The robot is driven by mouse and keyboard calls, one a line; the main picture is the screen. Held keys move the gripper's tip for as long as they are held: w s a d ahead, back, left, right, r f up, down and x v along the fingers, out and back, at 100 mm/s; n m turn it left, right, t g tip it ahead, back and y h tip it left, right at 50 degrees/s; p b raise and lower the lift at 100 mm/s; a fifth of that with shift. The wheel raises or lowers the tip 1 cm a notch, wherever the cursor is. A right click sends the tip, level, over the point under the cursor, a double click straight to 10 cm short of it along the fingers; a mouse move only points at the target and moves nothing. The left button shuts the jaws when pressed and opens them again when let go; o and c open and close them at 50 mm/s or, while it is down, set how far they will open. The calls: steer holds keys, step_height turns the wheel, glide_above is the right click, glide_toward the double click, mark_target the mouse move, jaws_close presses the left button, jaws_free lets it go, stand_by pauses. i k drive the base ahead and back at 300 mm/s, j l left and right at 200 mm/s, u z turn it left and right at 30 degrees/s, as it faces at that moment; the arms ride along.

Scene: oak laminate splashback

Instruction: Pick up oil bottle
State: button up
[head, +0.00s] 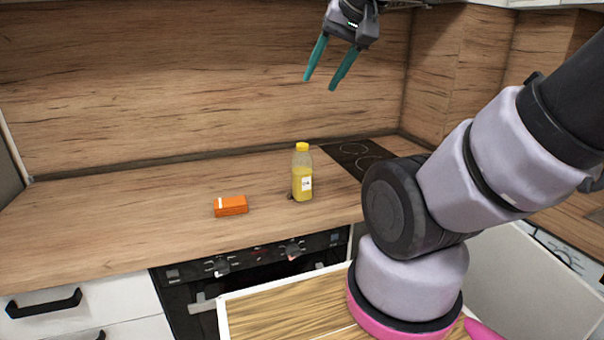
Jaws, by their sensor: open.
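The oil bottle (303,178) stands upright on the wooden countertop. It has a yellow cap, yellow contents and a small white label. My gripper (319,86) is high above the counter, in front of the wood splashback in the picture. Its two teal fingers are apart and point downward, with nothing between them. The gripper is well above the bottle and does not touch it.
An orange box (231,206) lies on the counter left of the bottle. A black cooktop (357,156) is behind and right of it. The oven front (250,272) is below the counter edge. The left counter (110,220) is clear.

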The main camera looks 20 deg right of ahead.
mark_target(301, 161)
steer(key=k, duration=0.15)
steer(key=k+z, duration=0.25)
steer(key=z, duration=0.15)
steer(key=k+l+z, duration=0.15)
steer(key=z, duration=0.2)
steer(key=i+j+z, duration=0.15)
steer(key=j+z, duration=0.75)
steer(key=j, duration=0.2)
steer(key=i, duration=0.05)
